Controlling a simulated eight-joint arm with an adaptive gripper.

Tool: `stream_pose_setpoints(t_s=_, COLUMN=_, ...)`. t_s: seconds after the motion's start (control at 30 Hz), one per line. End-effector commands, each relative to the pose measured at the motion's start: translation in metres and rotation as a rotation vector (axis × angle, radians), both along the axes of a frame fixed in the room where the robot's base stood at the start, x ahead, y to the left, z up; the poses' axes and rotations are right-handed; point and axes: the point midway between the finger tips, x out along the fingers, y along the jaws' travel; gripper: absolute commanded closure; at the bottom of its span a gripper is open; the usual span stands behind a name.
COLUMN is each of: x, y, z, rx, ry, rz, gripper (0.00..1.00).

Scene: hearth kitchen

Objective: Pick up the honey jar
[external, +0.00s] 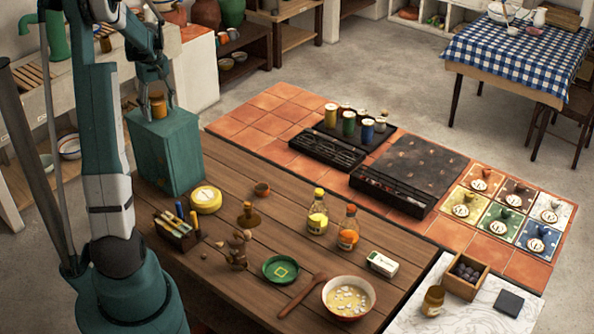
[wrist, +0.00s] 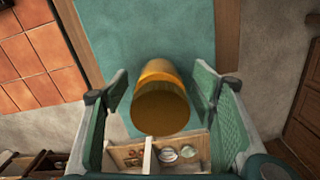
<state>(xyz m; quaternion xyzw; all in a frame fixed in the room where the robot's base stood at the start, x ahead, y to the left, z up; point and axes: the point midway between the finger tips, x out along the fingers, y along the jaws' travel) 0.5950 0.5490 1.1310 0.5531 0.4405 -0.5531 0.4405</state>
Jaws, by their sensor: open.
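An amber jar with a golden-brown lid, which looks like the honey jar (external: 158,106), stands on top of the teal box (external: 165,150) at the left. My gripper (external: 156,98) is over it, pointing down, with its fingers on either side of the jar. In the wrist view the jar (wrist: 160,103) sits between the two open fingers of my gripper (wrist: 161,95), with a gap on each side. The jar's lower part and its contact with the box are partly hidden. A similar small amber jar (external: 433,300) stands on the pale marble at the lower right.
Bottles (external: 317,212), a green dish (external: 281,269) and a bowl (external: 348,298) stand on the wooden counter.

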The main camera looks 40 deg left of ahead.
Motion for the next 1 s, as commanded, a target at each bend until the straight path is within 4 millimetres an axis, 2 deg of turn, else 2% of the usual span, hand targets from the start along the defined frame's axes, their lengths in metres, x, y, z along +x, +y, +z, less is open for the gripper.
stream_pose_setpoints(t_s=0.2, x=0.0, y=0.0, z=0.0, rx=0.0, ry=0.0, rz=0.0, gripper=0.44)
stream_pose_setpoints(t_s=0.5, x=0.0, y=0.0, z=0.0, rx=0.0, ry=0.0, rz=0.0, gripper=0.82)
stream_pose_setpoints(t_s=0.8, x=0.0, y=0.0, z=0.002, rx=0.0, ry=0.0, rz=0.0, gripper=0.82)
stream_pose_setpoints(t_s=1.0, x=0.0, y=0.0, z=0.013, rx=0.0, ry=0.0, rz=0.0, gripper=0.82)
